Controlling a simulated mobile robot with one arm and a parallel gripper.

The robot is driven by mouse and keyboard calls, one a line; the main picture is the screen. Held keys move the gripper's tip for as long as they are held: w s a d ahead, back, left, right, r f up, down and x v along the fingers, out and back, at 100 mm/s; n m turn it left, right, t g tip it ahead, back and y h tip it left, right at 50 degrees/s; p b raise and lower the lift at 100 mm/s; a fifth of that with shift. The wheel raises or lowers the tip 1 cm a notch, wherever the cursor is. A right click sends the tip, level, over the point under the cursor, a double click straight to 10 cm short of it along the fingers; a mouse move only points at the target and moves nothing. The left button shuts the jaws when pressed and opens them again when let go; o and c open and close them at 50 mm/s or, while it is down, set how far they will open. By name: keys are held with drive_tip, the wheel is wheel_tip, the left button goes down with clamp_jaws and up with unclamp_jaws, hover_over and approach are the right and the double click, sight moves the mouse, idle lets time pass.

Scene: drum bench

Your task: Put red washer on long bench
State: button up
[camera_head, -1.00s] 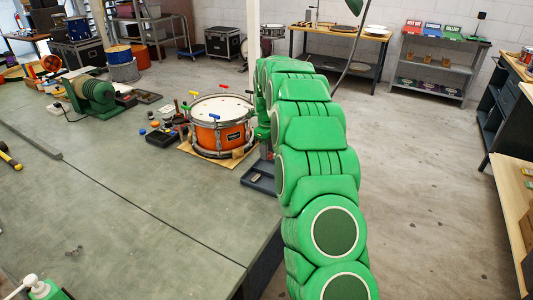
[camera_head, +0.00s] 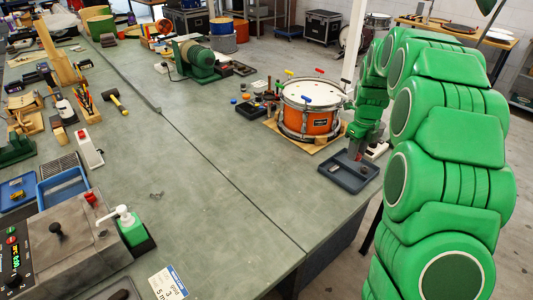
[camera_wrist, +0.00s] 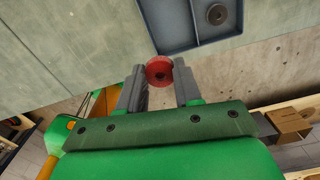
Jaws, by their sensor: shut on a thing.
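The red washer (camera_wrist: 158,73) is a red ring with a dark hole. In the wrist view it sits between the fingertips of my gripper (camera_wrist: 160,84), which is shut on it. The long grey-green bench (camera_head: 190,185) runs from the front to the far left. In the wrist view the washer appears just off the edge of a blue-grey tray (camera_wrist: 165,40).
The shallow tray (camera_head: 365,187) lies at the bench's right edge; a dark grey round piece (camera_wrist: 217,14) is in it. The orange drum (camera_head: 308,122) stands on a wooden board close to my gripper. A green motor-like machine (camera_head: 196,60) stands farther back. The bench's middle is largely bare.

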drive_tip(key=s+a+n, duration=0.1)
drive_tip(key=s+a, duration=0.1)
drive_tip(key=a, duration=0.9)
drive_tip(key=n, duration=0.2)
approach(228, 236)
drive_tip(key=shift+f, duration=3.3)
drive_tip(key=shift+f, duration=0.1)
drive_tip(key=o, duration=1)
